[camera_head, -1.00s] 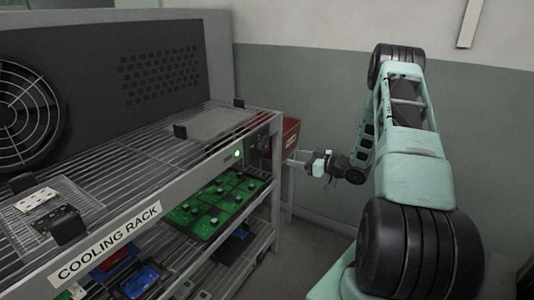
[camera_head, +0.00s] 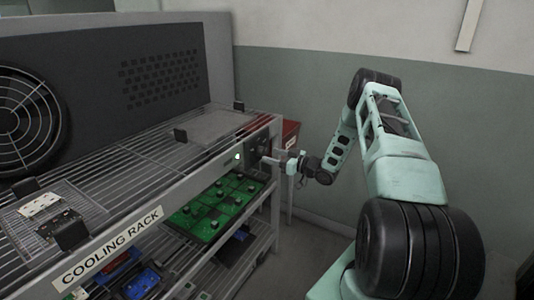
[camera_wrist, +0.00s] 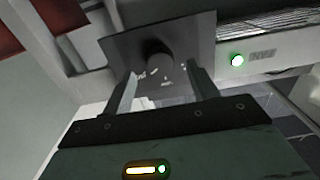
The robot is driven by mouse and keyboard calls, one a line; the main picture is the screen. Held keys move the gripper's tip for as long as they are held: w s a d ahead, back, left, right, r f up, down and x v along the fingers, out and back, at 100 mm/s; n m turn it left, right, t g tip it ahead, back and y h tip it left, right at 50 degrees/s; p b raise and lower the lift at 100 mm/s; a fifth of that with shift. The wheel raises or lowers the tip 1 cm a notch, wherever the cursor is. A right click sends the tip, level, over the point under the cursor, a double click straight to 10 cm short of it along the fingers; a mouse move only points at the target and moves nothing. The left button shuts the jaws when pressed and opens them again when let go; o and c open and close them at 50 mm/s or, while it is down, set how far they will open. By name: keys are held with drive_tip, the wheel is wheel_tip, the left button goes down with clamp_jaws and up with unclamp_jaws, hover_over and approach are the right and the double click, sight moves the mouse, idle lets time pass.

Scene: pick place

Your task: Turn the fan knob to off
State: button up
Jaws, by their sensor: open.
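The fan knob (camera_wrist: 157,58) is a dark round knob on a grey plate (camera_wrist: 190,30) with pale markings, at the right end of the rack's front rail. A lit green light (camera_wrist: 237,60) sits beside it, next to a "FAN" label; the light also shows in the head view (camera_head: 238,156). My gripper (camera_wrist: 158,75) is open, with one finger on each side of the knob and a gap visible around it. In the head view my gripper (camera_head: 268,160) reaches the rail's right end and hides most of the knob. I cannot tell whether the fingers touch it.
The cooling rack (camera_head: 110,245) fills the left, with green boards (camera_head: 215,205) on a lower shelf and a large fan (camera_head: 25,120) at the back. A red bin (camera_head: 290,132) stands behind the rack's right end. Floor right of the rack is clear.

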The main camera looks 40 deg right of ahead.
sight(264, 153)
drive_tip(key=shift+x, duration=1.7)
drive_tip(key=c, duration=1)
